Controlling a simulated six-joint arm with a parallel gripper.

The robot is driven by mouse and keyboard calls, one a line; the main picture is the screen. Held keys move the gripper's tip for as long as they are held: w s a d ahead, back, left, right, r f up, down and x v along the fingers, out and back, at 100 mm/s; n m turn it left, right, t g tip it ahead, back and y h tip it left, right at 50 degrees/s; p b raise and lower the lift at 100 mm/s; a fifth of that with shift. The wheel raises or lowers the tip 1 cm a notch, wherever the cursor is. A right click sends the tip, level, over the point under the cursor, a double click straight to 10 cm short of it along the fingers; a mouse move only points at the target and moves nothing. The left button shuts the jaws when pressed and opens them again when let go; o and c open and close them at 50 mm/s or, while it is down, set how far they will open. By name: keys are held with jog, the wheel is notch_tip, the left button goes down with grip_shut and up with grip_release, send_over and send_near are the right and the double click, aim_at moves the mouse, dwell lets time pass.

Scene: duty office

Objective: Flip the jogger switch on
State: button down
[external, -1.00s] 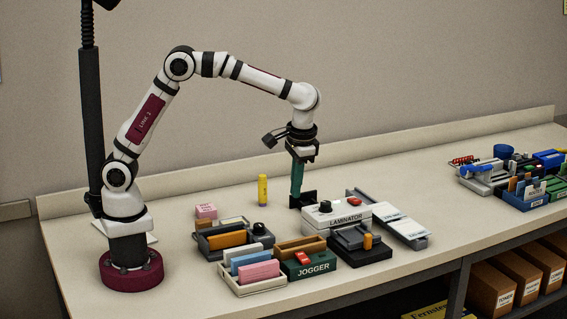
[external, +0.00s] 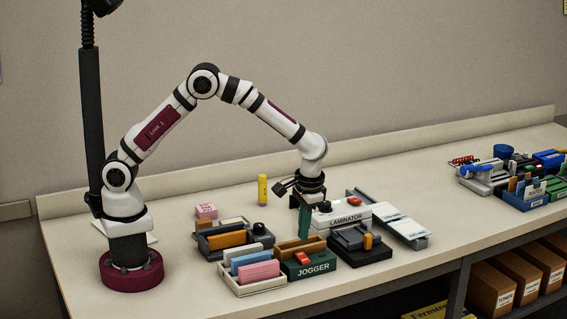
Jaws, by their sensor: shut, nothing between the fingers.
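The jogger (external: 314,269) is a dark green box with white lettering, standing near the front of the desk. Its red switch (external: 302,258) is on top, near the right of a tan open tray (external: 287,250). Which way the switch is set is too small to tell. My gripper (external: 303,237) points down with its green fingers shut and empty. The fingertips are just behind the tan tray and the red switch in the picture; whether they touch anything cannot be told.
The laminator (external: 343,217) stands right behind the jogger, close to my gripper. A dark device with an orange part (external: 368,241) is to the right. A file tray with pink and blue cards (external: 257,271) is at left, a yellow stick (external: 262,189) behind.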

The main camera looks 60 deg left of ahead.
aim_at(301, 253)
jog(key=shift+a+f, duration=0.2)
jog(key=shift+f, duration=0.9)
jog(key=shift+a+f, duration=0.2)
jog(key=shift+f, duration=0.9)
jog(key=shift+a+f, duration=0.1)
jog(key=shift+f, duration=0.1)
jog(key=shift+d+r, duration=0.1)
jog(key=shift+d, duration=0.7)
